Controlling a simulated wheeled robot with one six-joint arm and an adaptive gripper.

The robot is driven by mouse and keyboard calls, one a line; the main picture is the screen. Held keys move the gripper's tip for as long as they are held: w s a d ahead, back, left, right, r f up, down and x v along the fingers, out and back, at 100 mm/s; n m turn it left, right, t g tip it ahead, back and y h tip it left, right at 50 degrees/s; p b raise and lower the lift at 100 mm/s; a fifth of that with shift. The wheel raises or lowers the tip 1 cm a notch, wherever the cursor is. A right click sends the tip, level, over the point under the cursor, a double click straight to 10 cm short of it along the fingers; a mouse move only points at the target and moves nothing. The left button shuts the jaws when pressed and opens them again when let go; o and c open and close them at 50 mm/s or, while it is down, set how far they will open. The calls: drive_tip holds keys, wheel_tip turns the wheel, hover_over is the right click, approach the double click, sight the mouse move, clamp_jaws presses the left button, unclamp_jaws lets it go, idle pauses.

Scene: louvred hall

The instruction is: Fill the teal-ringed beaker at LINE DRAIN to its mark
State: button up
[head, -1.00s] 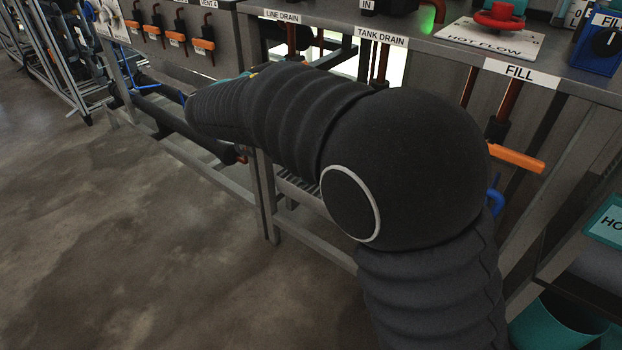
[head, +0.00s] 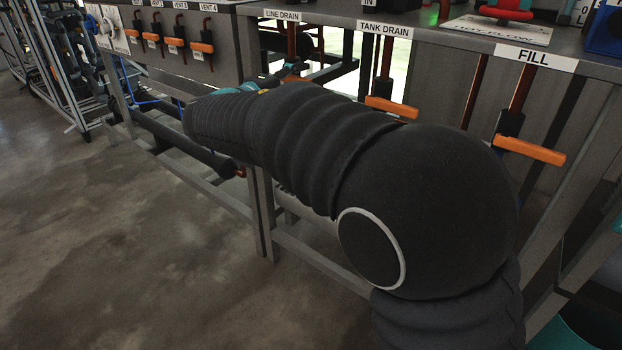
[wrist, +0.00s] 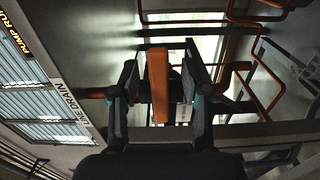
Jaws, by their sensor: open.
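In the head view the LINE DRAIN label (head: 282,14) is on the bench edge, with a pipe below it and its orange handle (head: 297,78) partly behind my arm. In the wrist view the LINE DRAIN label (wrist: 72,107) is at the left. My gripper (wrist: 160,65) is open, with one finger on each side of an orange bar handle (wrist: 158,90). Whether the fingers touch it I cannot tell. In the head view my arm hides most of the gripper. I cannot make out the teal-ringed beaker in either view.
The TANK DRAIN orange handle (head: 392,107) and FILL orange handle (head: 530,150) are to the right under the bench. Several vent handles (head: 202,47) are at the left. Bench legs and rails (head: 310,250) run below my arm. The floor (head: 110,240) at left is clear.

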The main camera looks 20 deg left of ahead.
drive_tip(key=v, duration=0.7)
idle(0.3)
drive_tip(key=v, duration=1.2)
drive_tip(key=p+x, duration=0.1)
drive_tip(key=x, duration=0.7)
drive_tip(key=shift+d, duration=0.1)
drive_tip(key=shift+c, duration=0.3)
drive_tip(key=p+x, duration=0.2)
drive_tip(key=x, duration=0.8)
